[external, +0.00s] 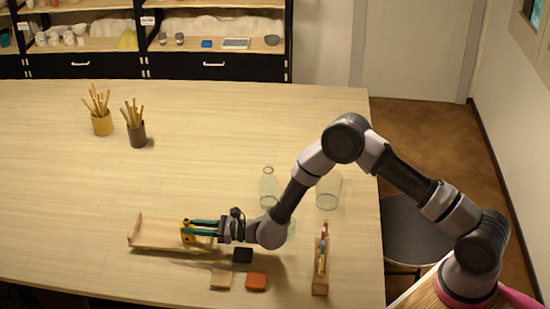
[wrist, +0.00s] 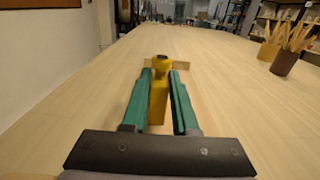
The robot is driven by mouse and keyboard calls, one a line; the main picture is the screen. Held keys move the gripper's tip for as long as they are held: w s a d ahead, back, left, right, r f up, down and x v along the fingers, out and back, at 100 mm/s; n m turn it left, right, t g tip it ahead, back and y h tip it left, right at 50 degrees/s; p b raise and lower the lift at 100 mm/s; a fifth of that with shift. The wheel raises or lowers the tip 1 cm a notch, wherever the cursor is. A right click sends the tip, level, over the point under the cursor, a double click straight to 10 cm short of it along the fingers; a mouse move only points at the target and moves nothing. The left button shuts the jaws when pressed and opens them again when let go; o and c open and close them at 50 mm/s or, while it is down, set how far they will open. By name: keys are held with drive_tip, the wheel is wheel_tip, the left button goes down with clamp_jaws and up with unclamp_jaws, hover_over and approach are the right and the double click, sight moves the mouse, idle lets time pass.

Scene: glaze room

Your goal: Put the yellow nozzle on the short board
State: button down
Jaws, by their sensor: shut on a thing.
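The yellow nozzle (external: 186,235) is between the teal fingers of my gripper (external: 190,229), which is shut on it. I cannot tell whether the nozzle touches this board. A second, narrow wooden board (external: 320,284) at the right bears several small coloured pieces. I cannot tell surely which board is the short one.
Black (external: 242,255), tan (external: 221,279) and orange (external: 257,282) squares lie near the front edge. Clear glasses (external: 328,190) stand behind my arm. A yellow cup (external: 102,124) and a dark cup (external: 137,135) hold wooden tools. The table's middle left is clear.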

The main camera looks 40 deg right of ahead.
drive_tip(key=c, duration=0.7)
unclamp_jaws()
drive_tip(key=v, duration=0.7)
drive_tip(key=shift+s+d+r, duration=0.15)
drive_tip(key=shift+s+d, duration=0.05)
drive_tip(key=s+r+n+g+y, duration=0.2)
drive_tip(key=s+r+n+g, duration=0.15)
drive_tip(key=r, duration=0.55)
drive_tip(key=s+r+n+g+y, duration=0.25)
drive_tip(key=r+n, duration=0.25)
drive_tip(key=r, duration=0.3)
drive_tip(key=s+d+r+n+g+h, duration=0.2)
drive_tip(key=s+d+r+n+g, duration=0.25)
drive_tip(key=s+r+n, duration=0.45)
drive_tip(key=s+d+r+n+t+h, duration=0.1)
drive_tip(key=s+d+h, duration=0.3)
drive_tip(key=s+d, duration=0.3)
drive_tip(key=s+d+r+n+t+h, duration=0.2)
drive_tip(key=s+d+h, duration=0.3)
drive_tip(key=d, duration=0.7)
drive_tip(key=s+d+r+n+t+h, duration=0.2)
drive_tip(key=s+d+h, duration=0.2)
drive_tip(key=s+d, duration=0.6)
drive_tip(key=shift+s+d+r, duration=0.1)
drive_tip(key=shift+d+r, duration=0.15)
drive_tip(key=shift+d, duration=0.05)
